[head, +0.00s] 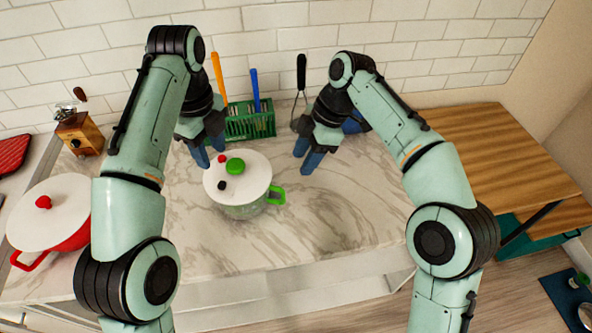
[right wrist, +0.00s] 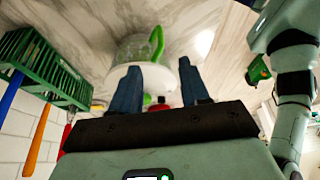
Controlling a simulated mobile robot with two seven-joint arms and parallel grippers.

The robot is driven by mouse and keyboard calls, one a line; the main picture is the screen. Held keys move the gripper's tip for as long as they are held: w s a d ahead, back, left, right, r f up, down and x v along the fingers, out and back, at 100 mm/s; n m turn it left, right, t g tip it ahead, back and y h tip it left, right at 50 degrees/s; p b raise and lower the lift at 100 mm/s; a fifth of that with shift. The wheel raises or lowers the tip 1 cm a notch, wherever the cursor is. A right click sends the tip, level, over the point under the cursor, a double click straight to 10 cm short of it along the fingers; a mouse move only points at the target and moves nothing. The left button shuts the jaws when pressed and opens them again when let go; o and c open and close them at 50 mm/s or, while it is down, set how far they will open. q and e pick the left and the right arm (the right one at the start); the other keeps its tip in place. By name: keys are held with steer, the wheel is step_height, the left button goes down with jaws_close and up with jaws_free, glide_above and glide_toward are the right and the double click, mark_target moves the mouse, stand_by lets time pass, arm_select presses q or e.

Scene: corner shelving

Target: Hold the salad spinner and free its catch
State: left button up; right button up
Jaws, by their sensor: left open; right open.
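The salad spinner (head: 238,182) stands upright on the marble counter, with a white lid, a clear bowl and a green handle (head: 277,196) on its right side. Its lid carries a green knob (head: 235,165), a red button (head: 222,159) and a black button (head: 222,185); which one is the catch I cannot tell. My left gripper (head: 211,154) is open at the lid's back-left edge; contact is unclear. My right gripper (head: 306,158) is open and empty, apart from the spinner on its right. The spinner (right wrist: 125,71) shows beyond my right fingers (right wrist: 160,88) in the right wrist view.
A green rack (head: 250,126) with utensils stands behind the spinner against the tiled wall. A red pot with a white lid (head: 48,215) and a wooden grinder (head: 79,132) are at the left. A wooden shelf (head: 480,160) is at the right. Counter right of the spinner is clear.

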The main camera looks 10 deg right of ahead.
steer(key=x, duration=1.2)
steer(key=shift+s+f, duration=0.1)
steer(key=shift+f, duration=0.2)
jaws_close()
steer(key=shift+c, duration=0.3)
jaws_free()
jaws_close()
